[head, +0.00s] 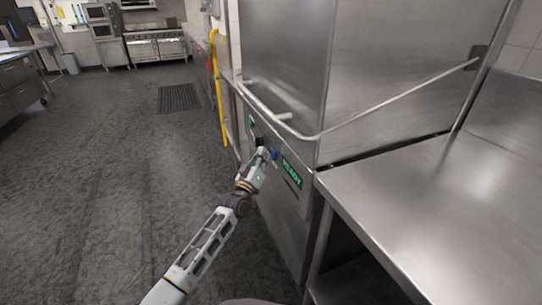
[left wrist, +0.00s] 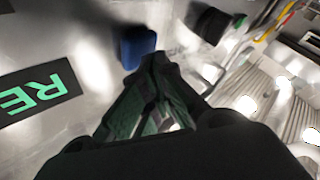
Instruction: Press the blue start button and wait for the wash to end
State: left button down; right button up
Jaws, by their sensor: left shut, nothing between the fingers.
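The blue start button (head: 275,154) sits on the front panel of a steel hood dishwasher (head: 285,70), beside a green-lit display (head: 291,172) that seems to read READY. My left gripper (head: 262,152) is shut and empty, close to the panel just left of the button. In the left wrist view the blue button (left wrist: 137,46) is just beyond the shut fingertips (left wrist: 160,62); I cannot tell whether they touch it. Part of the display (left wrist: 38,95) shows there with green letters. The dishwasher hood is down, with its bar handle (head: 370,112) across the front. My right gripper is not in view.
A dark knob (left wrist: 212,25) is on the panel near the button. A steel table (head: 440,200) adjoins the dishwasher at right. A yellow pipe (head: 217,85) runs along the wall beyond. The dark floor (head: 110,190) at left is clear.

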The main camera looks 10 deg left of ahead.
pick_arm(q)
jog(key=shift+w+d, duration=0.2)
jog(key=shift+d, duration=0.15)
dwell(0.7)
jog(key=shift+a, duration=0.15)
dwell(0.3)
jog(key=shift+s+a+p, duration=0.35)
jog(key=shift+s+a, duration=0.15)
jog(key=shift+a, duration=0.1)
jog(key=shift+a, duration=0.1)
jog(key=s+a, duration=0.1)
jog(key=a, duration=0.1)
jog(key=s+a+p, duration=0.1)
jog(key=s+a, duration=0.1)
dwell(0.8)
dwell(0.7)
